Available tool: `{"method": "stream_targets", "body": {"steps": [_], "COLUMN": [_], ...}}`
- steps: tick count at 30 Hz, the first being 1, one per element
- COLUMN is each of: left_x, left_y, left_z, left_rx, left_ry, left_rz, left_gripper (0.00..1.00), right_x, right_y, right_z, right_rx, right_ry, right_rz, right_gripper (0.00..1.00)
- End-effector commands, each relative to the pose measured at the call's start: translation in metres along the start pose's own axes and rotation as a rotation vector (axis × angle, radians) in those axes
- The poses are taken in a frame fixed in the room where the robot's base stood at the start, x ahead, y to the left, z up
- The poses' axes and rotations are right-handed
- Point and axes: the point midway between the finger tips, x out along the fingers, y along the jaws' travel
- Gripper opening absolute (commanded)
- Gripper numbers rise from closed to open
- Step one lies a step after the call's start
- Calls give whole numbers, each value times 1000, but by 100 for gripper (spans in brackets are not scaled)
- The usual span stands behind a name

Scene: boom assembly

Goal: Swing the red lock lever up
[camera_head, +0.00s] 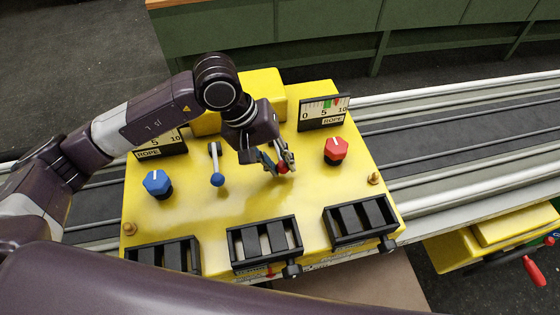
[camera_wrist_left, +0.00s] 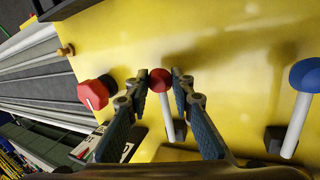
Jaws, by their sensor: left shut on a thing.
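The red lock lever's ball (camera_head: 282,169) shows between the fingers of my left gripper (camera_head: 278,165) in the head view. In the left wrist view the red ball (camera_wrist_left: 159,80) sits between the fingertips of the left gripper (camera_wrist_left: 162,82), which is shut on it. Its pale stem runs from the ball to a dark base on the yellow panel (camera_head: 190,215). In the head view the gripper covers most of the stem and base, so I cannot tell the lever's exact tilt. My right gripper is not in view.
A similar lever with a blue ball (camera_head: 217,180) stands left of the gripper. A red knob (camera_head: 335,150) is to the right and a blue knob (camera_head: 157,183) to the far left. A gauge (camera_head: 324,112) stands behind. Black slotted frames (camera_head: 265,243) line the front edge.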

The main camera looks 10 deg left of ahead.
Motion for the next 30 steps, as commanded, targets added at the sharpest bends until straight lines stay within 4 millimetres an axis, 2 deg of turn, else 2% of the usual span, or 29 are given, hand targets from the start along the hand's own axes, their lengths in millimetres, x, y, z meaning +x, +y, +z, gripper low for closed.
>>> {"method": "stream_targets", "body": {"steps": [8, 24, 30], "left_x": [-3, -35, -46], "left_y": [1, 13, 16], "left_z": [-2, -17, -24], "left_rx": [-19, -157, -199], "left_ry": [-39, -377, -482], "left_rz": [9, 69, 86], "left_gripper": [0, 0, 0], "right_x": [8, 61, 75], "right_y": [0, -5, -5], "right_z": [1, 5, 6], "right_rx": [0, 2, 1], "right_ry": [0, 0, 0], "right_rz": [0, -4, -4], "right_gripper": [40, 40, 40]}}
